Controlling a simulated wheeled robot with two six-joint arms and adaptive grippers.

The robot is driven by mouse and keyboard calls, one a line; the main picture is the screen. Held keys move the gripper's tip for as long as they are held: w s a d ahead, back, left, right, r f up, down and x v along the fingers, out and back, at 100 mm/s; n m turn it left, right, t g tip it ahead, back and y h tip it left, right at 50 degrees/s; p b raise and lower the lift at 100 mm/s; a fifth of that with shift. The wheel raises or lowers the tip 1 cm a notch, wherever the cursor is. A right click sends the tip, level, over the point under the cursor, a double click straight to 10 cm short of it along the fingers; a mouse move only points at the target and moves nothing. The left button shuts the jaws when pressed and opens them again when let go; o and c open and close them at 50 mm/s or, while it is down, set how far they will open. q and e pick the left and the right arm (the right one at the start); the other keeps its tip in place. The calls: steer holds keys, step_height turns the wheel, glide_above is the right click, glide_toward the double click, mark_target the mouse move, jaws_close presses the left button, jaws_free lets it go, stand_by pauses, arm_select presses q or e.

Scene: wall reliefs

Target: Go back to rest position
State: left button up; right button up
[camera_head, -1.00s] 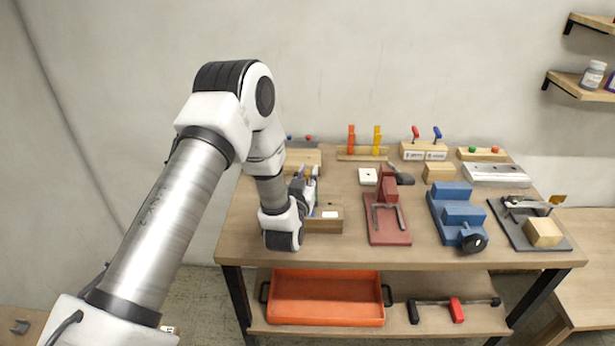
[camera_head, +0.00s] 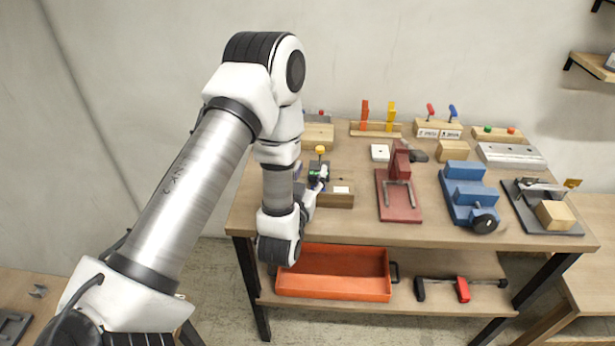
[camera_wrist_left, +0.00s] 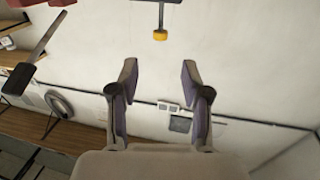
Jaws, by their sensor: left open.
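My left arm comes in from the left in the head view and hangs down at the left end of the workbench (camera_head: 300,228). My left gripper (camera_head: 318,180) is partly hidden by its own wrist and is near a wooden block with a white label (camera_head: 341,192). In the left wrist view the two fingers of the left gripper (camera_wrist_left: 159,85) are spread apart with nothing between them. A yellow-orange knob (camera_wrist_left: 160,35) on a dark stem shows beyond the fingertips; a similar yellow knob (camera_head: 320,150) shows in the head view. My right gripper is not in view.
On the bench stand a red vise (camera_head: 400,205), a blue vise (camera_head: 468,195) and a toggle clamp with a wooden block (camera_head: 553,214). An orange tray (camera_head: 330,284) and a red-and-black bar clamp (camera_head: 462,290) lie on the lower shelf.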

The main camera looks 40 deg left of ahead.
arm_select(q)
steer(key=shift+v, duration=1)
